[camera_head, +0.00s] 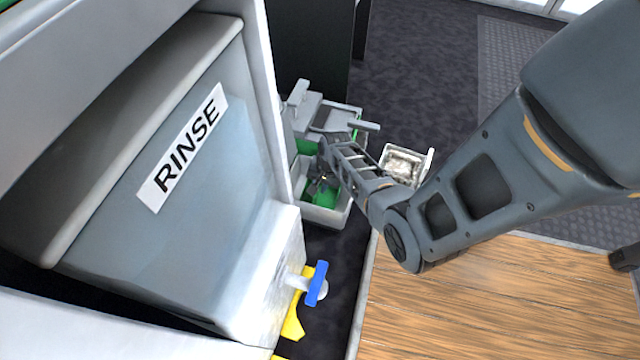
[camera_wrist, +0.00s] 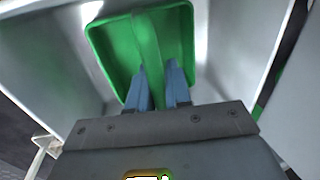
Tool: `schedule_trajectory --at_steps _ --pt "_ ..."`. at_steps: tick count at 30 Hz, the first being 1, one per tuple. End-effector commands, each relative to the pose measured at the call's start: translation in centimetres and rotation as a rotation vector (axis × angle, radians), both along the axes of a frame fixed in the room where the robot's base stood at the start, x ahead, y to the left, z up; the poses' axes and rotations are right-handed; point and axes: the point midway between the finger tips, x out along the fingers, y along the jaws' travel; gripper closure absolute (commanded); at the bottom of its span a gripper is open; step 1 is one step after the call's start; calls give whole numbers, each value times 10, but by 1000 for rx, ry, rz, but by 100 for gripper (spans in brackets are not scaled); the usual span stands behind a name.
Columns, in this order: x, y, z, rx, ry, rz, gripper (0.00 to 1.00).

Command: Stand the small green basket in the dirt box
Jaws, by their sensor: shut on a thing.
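The small green basket (camera_head: 325,197) is inside a pale grey open box (camera_head: 328,217) at the centre of the head view. In the wrist view the basket (camera_wrist: 112,42) appears as a green square tray with a green strip across its middle. My gripper (camera_wrist: 158,72) is shut on that strip with its two blue-grey fingers. In the head view my gripper (camera_head: 322,180) points down into the grey box. The basket's underside is hidden, so I cannot tell whether it touches the floor of the box. No label shows which box is the dirt box.
A small white box (camera_head: 403,163) with mottled light-brown contents stands to the right of my forearm. A grey unit (camera_head: 318,115) with green parts is behind the grey box. A large RINSE tank (camera_head: 200,150) with a blue-handled tap (camera_head: 317,284) fills the left. A wooden top (camera_head: 480,300) lies front right.

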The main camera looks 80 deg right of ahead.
Motion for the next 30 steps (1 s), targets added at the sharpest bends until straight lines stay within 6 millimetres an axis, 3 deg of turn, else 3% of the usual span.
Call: schedule_trajectory --at_steps 8,9,12,21,30 --pt "0 0 -6 0 0 0 100" --pt "0 0 -6 0 0 0 81" --pt "0 0 -5 0 0 0 71" --pt "0 0 -3 0 0 0 71" --pt "-3 0 16 0 0 -1 71"
